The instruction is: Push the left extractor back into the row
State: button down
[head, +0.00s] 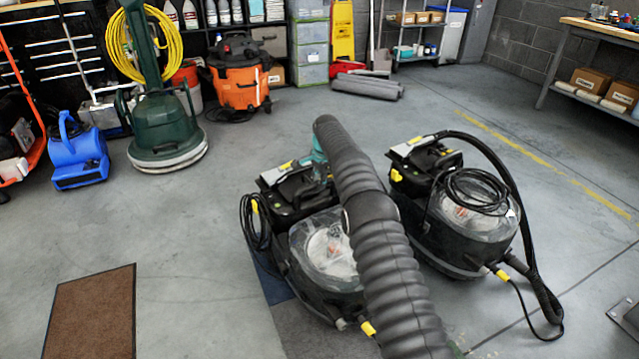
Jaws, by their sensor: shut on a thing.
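The left extractor (318,262), black with a clear domed tank and yellow clips, stands upright on the floor in the middle of the head view. My ribbed black arm crosses in front of it and hides its right side. A small teal part of my gripper (319,158) shows at the arm's far end, by the extractor's rear handle. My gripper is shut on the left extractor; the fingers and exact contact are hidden. The right extractor (470,228), of the same kind, stands close on the right, slightly farther back, with its hose looping down its right side.
A blue mat (272,284) shows beside the left extractor. A brown mat (92,315) lies at the lower left. A blue blower (78,155), green floor machine (166,130) and orange vacuum (240,85) stand behind left. Floor behind the extractors is clear.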

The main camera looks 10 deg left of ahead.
jog(key=shift+w+r, duration=0.1)
dwell(0.3)
jog(key=c, duration=0.9)
grip_release()
jog(key=shift+c, duration=0.2)
notch_tip(320, 180, up, 12)
jog(key=s+d, duration=0.1)
jog(key=s, duration=0.1)
jog(key=shift+d, duration=0.2)
